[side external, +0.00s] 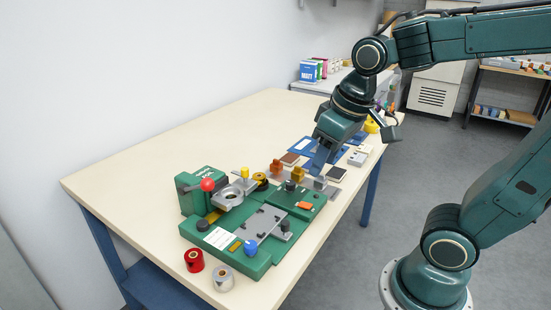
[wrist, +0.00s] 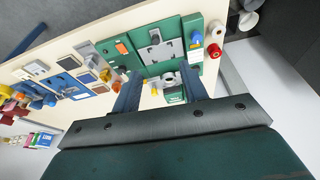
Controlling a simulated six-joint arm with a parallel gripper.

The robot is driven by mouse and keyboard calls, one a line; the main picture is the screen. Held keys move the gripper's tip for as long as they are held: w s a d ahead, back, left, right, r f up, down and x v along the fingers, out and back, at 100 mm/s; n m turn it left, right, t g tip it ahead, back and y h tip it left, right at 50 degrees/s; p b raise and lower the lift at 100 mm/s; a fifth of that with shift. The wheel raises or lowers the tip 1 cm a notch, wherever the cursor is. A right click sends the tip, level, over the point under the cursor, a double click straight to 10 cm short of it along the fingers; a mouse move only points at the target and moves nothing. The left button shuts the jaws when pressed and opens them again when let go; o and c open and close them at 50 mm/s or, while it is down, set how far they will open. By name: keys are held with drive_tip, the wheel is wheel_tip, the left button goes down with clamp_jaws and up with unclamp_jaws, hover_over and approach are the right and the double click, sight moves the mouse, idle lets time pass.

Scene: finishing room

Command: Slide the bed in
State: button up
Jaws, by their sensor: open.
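The green press (side external: 193,194) stands on a green base (side external: 262,262) at the near left of the table, with a red-balled lever (side external: 208,184). The bed, a grey plate (side external: 262,222) with dark corner pieces, lies on the base in front of the round metal press head (side external: 235,193), out from under it. A blue knob (side external: 250,247) is near its front end. In the wrist view the bed (wrist: 160,52) is beyond my fingertips. My gripper (side external: 319,165) is open and empty, above the table to the right of the press; its two fingers (wrist: 159,74) show in the wrist view.
A red roll (side external: 194,260) and a silver roll (side external: 223,278) stand at the table's near edge. Orange and dark blocks (side external: 298,173), a blue mat (side external: 303,146) and small plates lie beyond the press. The table's left back (side external: 200,145) is clear.

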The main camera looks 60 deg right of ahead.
sight(285, 222)
drive_tip(key=w+d+f+m+g, duration=0.1)
drive_tip(key=w+d+f+g, duration=0.1)
drive_tip(key=w+f, duration=0.6)
drive_tip(key=shift+w+g, duration=0.8)
drive_tip(key=shift+w, duration=0.2)
drive_tip(key=shift+f, duration=0.15)
drive_tip(key=shift+d+f, duration=0.1)
drive_tip(key=shift+f, duration=6.7)
clamp_jaws()
